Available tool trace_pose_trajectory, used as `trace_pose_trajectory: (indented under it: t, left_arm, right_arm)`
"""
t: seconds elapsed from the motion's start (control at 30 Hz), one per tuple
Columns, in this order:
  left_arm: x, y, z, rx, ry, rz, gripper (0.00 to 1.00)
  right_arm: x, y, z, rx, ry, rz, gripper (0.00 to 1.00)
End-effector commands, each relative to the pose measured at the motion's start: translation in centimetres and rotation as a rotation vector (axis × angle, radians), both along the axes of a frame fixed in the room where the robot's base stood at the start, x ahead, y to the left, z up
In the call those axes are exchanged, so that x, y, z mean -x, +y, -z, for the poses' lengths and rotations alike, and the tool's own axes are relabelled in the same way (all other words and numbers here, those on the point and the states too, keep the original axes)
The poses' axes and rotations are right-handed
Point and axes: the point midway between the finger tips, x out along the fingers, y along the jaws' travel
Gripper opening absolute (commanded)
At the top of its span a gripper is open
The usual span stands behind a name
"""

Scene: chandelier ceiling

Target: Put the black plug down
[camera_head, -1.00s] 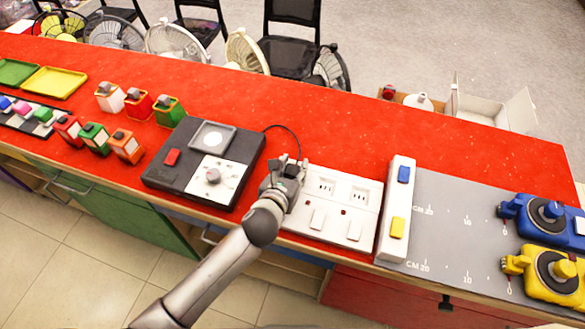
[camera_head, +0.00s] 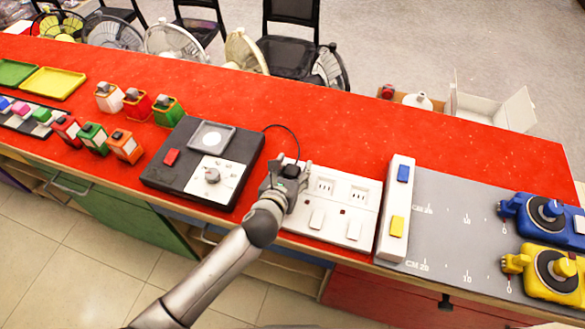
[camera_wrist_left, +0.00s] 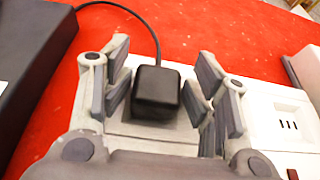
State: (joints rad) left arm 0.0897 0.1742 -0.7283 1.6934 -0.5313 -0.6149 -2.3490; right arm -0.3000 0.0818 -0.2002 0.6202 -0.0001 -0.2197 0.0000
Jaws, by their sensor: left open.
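The black plug (camera_head: 290,171) sits on the left end of the white socket panel (camera_head: 331,228), with its cable running back to the black device. In the left wrist view the plug (camera_wrist_left: 156,92) stands between the two spread fingers of my left gripper (camera_wrist_left: 158,88), with a gap on each side. My left gripper (camera_head: 286,175) is open around the plug in the head view. The plug's underside is hidden, so I cannot tell whether it is seated in a socket. My right gripper is not in view.
The black device with a white dial plate (camera_head: 217,178) stands left of the panel. A white block with blue and yellow buttons (camera_head: 396,205) stands right of it. Several small coloured boxes lie further left. The red counter (camera_head: 330,135) behind the panel is clear.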

Motion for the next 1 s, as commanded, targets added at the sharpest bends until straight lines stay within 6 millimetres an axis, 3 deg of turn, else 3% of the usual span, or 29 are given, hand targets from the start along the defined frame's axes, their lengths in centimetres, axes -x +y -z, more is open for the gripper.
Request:
trace_pose_trajectory:
  t: [0.03,0.27,0.8,1.0]
  left_arm:
    - [0.5,0.3,1.2,-0.013,0.024,-0.003,0.57]
    - [0.7,0.3,0.2,-0.014,0.026,-0.002,0.57]
    - [8.2,2.7,-3.7,-0.008,0.011,0.000,0.57]
    - [10.2,3.3,-4.6,-0.007,0.010,-0.001,0.57]
  right_arm:
    - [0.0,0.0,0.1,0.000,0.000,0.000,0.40]
    - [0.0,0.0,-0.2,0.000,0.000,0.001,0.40]
    - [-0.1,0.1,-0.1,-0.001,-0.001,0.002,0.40]
    - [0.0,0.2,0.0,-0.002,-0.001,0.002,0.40]
